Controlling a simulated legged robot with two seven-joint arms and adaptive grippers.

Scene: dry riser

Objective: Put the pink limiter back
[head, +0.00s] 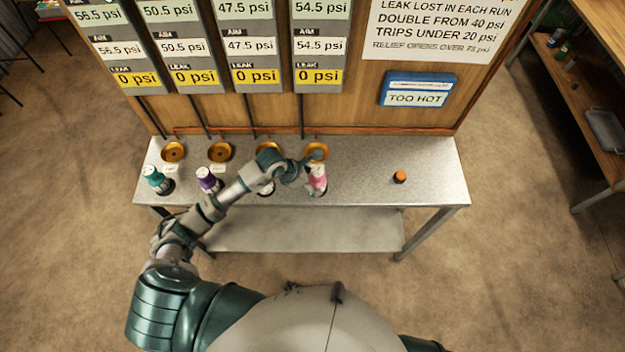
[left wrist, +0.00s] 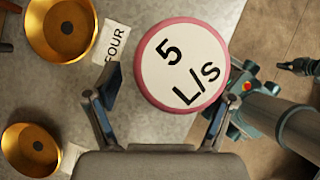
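The pink limiter (head: 318,174) stands on the grey bench in front of the rightmost brass cup (head: 315,151). Its round top, marked "5 L/S" (left wrist: 180,65), fills the upper middle of the left wrist view. A card reading "FOUR" (left wrist: 112,42) lies between it and a brass cup (left wrist: 62,28). My left gripper (head: 308,168) is beside the limiter at its top. In the wrist view its fingers (left wrist: 160,110) are spread, with the limiter's top beyond and between them, off to the right. Whether a finger touches it I cannot tell. My right gripper is not in view.
Teal (head: 157,180), purple (head: 208,180) and partly hidden white-topped (head: 266,188) limiters stand along the bench, left of the pink one. More brass cups (head: 220,152) line the back. An orange-topped piece (head: 400,177) stands right, amid clear bench. The gauge board (head: 350,110) rises behind.

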